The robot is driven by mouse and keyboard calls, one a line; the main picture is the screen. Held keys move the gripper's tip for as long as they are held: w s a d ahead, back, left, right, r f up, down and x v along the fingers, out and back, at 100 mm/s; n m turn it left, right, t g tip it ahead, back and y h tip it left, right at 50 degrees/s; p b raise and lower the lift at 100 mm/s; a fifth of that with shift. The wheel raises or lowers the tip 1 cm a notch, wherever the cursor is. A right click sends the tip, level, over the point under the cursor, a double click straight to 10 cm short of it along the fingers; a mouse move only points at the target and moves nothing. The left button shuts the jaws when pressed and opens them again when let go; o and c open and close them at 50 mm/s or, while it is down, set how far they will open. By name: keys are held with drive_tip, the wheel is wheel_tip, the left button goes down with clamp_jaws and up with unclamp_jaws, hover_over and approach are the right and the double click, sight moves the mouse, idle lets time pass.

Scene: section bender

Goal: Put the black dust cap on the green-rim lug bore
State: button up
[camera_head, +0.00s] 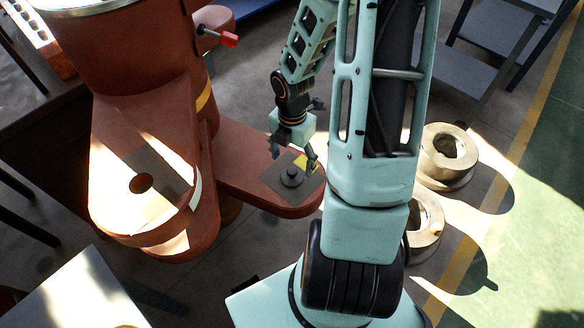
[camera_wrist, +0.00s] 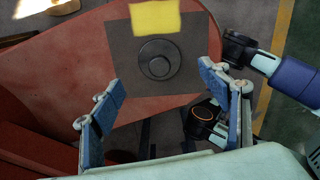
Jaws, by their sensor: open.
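The black dust cap (camera_head: 291,177) is a round disc with a raised knob. It lies on a dark grey square mat (camera_head: 270,176) on a red-brown lug. The wrist view shows the cap (camera_wrist: 159,60) from above, just beyond my fingertips. My gripper (camera_head: 293,160) is open above the mat, pointing down. In the wrist view my gripper (camera_wrist: 160,77) has its blue-padded fingers spread wide with nothing between them. A dark bore (camera_head: 141,183) opens in the sunlit lug at left, but I see no green rim on it. I cannot make out a green-rimmed bore in either view.
A yellow patch (camera_wrist: 155,17) lies at the mat's edge. The red-brown machine body (camera_head: 140,60) rises at left, with a red-knobbed lever (camera_head: 228,39). Two metal rings, one of them the upper ring (camera_head: 446,156), stand on the floor at right. A pale table (camera_head: 85,295) is at lower left.

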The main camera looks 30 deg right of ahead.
sight(292, 171)
wheel_tip(292, 171, up, 6)
idle(0.4)
drive_tip(key=shift+r, duration=0.1)
